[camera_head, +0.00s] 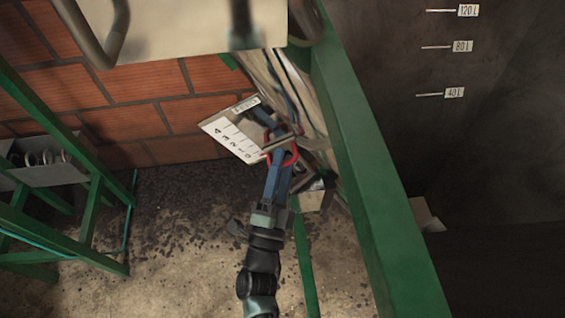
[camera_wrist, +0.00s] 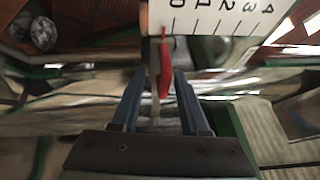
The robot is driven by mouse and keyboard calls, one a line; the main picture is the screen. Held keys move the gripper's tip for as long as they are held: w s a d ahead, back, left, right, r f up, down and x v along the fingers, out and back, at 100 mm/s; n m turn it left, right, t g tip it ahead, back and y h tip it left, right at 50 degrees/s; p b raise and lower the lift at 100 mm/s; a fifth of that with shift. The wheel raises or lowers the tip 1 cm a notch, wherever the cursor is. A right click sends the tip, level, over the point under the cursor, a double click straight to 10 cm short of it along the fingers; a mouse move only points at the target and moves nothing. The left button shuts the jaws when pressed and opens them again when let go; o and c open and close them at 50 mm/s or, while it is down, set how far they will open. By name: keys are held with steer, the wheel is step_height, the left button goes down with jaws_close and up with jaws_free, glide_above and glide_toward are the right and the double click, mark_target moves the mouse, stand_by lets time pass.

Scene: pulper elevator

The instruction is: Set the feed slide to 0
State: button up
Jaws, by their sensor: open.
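The feed slide's pale scale plate (camera_head: 228,132) carries the numbers 0 to 4, with 0 at its lower right end in the head view. The plate also shows upside down at the top of the wrist view (camera_wrist: 215,18). The slide's red handle (camera_wrist: 165,70) stands by the 0 end of the scale; I cannot tell its exact reading. In the head view the red handle (camera_head: 269,158) looks like a loop, partly hidden by my fingers. My gripper (camera_wrist: 158,75) is open, its blue fingers on either side of the handle, with gaps visible. It also shows in the head view (camera_head: 282,153).
A green post (camera_head: 375,160) runs close to the right of my arm. A dark tank wall with litre marks (camera_head: 455,92) lies beyond it. A grey box (camera_head: 52,174) with round things sits on a green frame at left. Brick wall (camera_head: 125,120) stands behind the plate.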

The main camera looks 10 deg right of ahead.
steer(key=b+v, duration=0.1)
steer(key=v, duration=1.2)
steer(key=shift+r, duration=0.2)
